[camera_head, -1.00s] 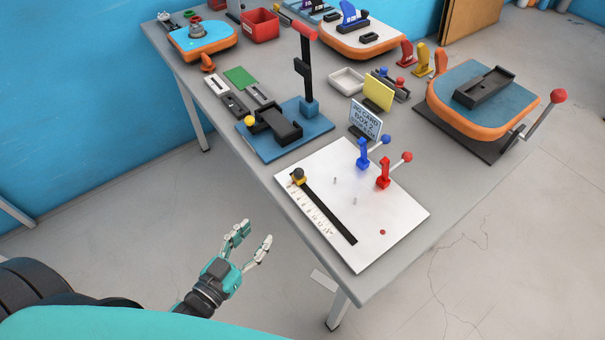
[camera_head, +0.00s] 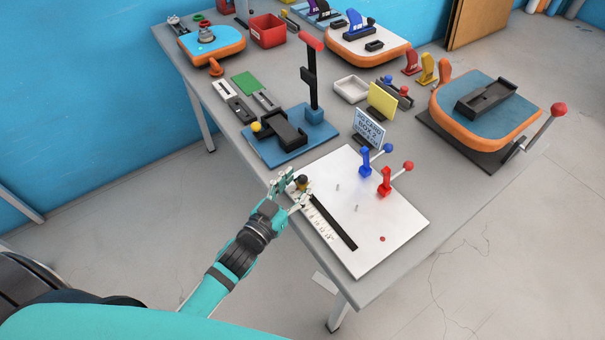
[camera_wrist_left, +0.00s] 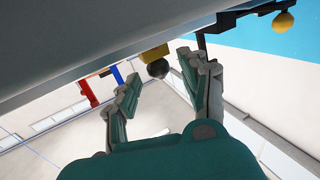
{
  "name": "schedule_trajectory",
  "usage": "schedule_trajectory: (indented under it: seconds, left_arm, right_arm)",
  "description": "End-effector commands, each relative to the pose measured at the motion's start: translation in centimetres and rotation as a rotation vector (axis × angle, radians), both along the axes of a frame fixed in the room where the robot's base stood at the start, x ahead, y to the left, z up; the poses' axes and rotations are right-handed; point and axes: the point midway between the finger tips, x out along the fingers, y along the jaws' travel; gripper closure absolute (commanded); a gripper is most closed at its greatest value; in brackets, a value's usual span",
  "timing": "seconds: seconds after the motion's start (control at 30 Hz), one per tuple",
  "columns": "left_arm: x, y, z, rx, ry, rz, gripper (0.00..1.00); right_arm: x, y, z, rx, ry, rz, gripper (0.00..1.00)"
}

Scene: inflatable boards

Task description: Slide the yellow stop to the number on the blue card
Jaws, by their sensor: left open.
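The yellow stop with its dark knob (camera_head: 303,182) stands at the far left end of a black slot (camera_head: 335,224) on a white board (camera_head: 385,215). A number scale (camera_head: 319,221) runs beside the slot. The blue card (camera_head: 369,129) stands behind the board; I read "JIG CARD BOX 2", its lower line is too small to read. My left gripper (camera_head: 291,190) is open at the stop, fingers on either side in the head view and partly covering it. In the left wrist view the stop (camera_wrist_left: 156,59) shows just beyond and between the open fingertips (camera_wrist_left: 158,85). My right gripper is not in view.
Blue (camera_head: 365,161) and red (camera_head: 386,180) toggle clamps stand on the white board's far side. Two small pins and a red dot are on it. A blue fixture with a tall red-topped lever (camera_head: 312,75) stands behind. A yellow card (camera_head: 382,101) stands nearby.

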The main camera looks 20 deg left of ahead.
Motion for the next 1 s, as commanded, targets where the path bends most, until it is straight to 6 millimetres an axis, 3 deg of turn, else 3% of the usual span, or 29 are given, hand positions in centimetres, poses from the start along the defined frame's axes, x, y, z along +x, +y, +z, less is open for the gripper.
schedule_trajectory:
  seconds: [0.2,0.53,0.87,1.0]
  left_arm:
    - [2.2,-0.6,0.0,-0.001,0.000,0.000,0.55]
    - [2.5,-0.7,-0.1,-0.001,0.001,0.000,0.55]
    - [2.5,-0.7,-0.1,-0.001,0.001,0.000,0.97]
    - [2.5,-0.7,-0.1,-0.001,0.001,0.000,1.00]
  right_arm:
    - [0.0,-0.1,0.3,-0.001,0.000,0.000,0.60]
    - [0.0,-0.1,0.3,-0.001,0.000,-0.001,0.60]
    - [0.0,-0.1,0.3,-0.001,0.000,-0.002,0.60]
    - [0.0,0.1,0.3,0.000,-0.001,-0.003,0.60]
